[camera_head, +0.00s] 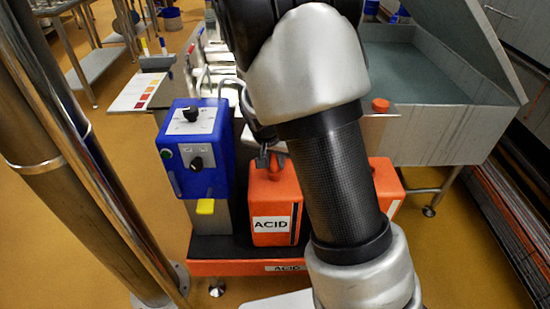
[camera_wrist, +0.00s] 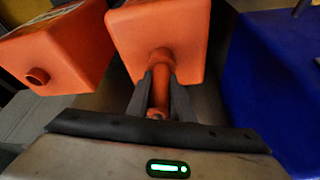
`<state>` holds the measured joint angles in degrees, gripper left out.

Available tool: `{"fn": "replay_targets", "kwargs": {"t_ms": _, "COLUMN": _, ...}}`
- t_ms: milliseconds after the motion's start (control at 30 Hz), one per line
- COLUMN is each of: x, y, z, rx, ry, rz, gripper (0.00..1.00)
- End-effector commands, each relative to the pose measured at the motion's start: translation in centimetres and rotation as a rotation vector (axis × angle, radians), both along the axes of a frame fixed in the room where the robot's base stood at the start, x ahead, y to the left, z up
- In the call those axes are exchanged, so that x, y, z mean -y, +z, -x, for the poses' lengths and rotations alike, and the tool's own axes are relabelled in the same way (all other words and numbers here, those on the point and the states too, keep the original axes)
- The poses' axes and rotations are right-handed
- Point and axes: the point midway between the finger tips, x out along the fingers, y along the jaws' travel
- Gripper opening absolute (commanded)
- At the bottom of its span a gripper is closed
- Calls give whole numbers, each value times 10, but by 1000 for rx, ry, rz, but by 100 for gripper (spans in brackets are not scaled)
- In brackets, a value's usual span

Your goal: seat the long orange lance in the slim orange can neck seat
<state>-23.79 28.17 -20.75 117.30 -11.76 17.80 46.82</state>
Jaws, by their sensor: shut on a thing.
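My gripper (camera_head: 264,158) is just above this can. In the wrist view, my gripper (camera_wrist: 160,88) is shut on the orange lance (camera_wrist: 159,92), with one dark finger on each side. The lance lines up with the orange neck (camera_wrist: 160,58) of the can and appears to meet it. I cannot tell how deep it sits. My fingers and arm hide part of the neck in the head view.
A second orange can (camera_head: 388,185), partly behind my arm, has an open neck (camera_wrist: 37,77) in the wrist view. A blue control box (camera_head: 194,145) stands close to the left. A grey vat (camera_head: 440,135) is behind right. Steel posts (camera_head: 75,150) rise at left.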

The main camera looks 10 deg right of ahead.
Motion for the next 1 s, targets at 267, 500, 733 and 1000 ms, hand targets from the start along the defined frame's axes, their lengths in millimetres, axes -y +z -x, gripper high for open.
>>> {"fn": "replay_targets", "kwargs": {"t_ms": 267, "x": 0, "y": -1, "z": 0, "rx": 0, "ry": 0, "rz": 0, "gripper": 42}}
{"fn": "replay_targets", "kwargs": {"t_ms": 500, "x": -1, "y": 3, "z": 1, "rx": 0, "ry": 0, "rz": 0, "gripper": 42}}
{"fn": "replay_targets", "kwargs": {"t_ms": 733, "x": -8, "y": 38, "z": 12, "rx": 3, "ry": 3, "rz": -1, "gripper": 42}}
{"fn": "replay_targets", "kwargs": {"t_ms": 1000, "x": -21, "y": 100, "z": 34, "rx": 4, "ry": 4, "rz": -2, "gripper": 42}}
